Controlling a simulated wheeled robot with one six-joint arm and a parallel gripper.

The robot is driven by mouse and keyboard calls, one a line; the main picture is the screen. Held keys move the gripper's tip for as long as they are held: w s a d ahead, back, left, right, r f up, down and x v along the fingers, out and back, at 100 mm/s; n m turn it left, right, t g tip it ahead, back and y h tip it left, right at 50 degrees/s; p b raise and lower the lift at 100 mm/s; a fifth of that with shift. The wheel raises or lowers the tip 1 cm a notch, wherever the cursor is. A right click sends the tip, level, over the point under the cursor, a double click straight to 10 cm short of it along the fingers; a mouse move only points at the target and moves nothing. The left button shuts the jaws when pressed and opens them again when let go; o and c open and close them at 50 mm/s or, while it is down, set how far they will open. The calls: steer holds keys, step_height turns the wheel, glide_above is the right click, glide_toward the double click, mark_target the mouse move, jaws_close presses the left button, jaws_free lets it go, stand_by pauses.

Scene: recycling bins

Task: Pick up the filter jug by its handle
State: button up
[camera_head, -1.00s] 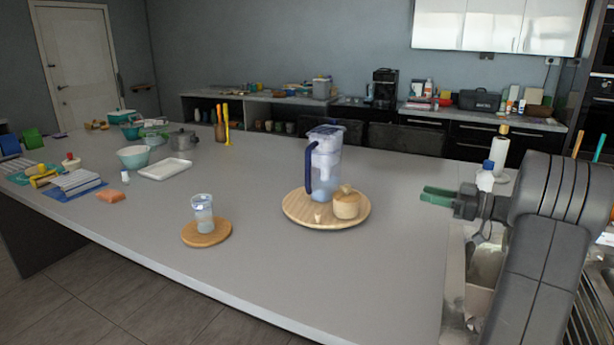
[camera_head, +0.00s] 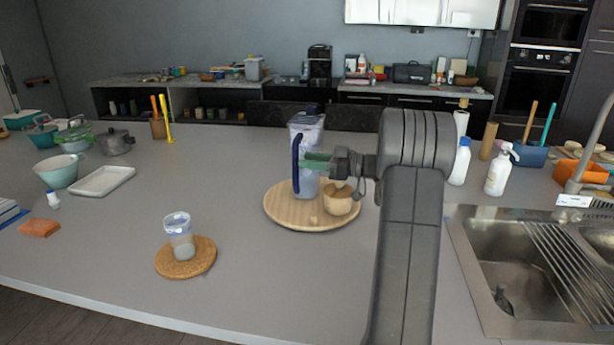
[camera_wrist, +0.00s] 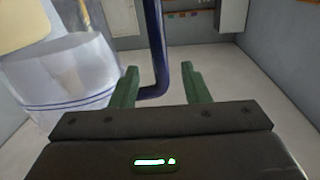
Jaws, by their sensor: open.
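The filter jug (camera_head: 309,140) is clear with a dark blue handle (camera_head: 296,165) on its left side. It stands upright on a round wooden board (camera_head: 283,213). My gripper (camera_head: 315,160) overlaps the jug in the head view and partly hides it. In the wrist view my gripper (camera_wrist: 160,85) is open, with green fingers. The blue handle (camera_wrist: 156,50) shows in the gap between the fingers, nearer the left one. The jug's clear body (camera_wrist: 65,80) fills the left side of that view. I cannot tell whether a finger touches the handle.
A wooden pot (camera_head: 340,202) sits on the same board, close to my gripper. A clear cup (camera_head: 179,236) stands on a cork coaster (camera_head: 204,262) to the left. A sink (camera_head: 520,265) is at the right. The counter between is clear.

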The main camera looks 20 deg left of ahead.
steer(key=a, duration=0.4)
steer(key=shift+s+a, duration=0.3)
steer(key=shift+s, duration=0.05)
jaws_close()
stand_by(0.9)
steer(key=shift+r, duration=0.15)
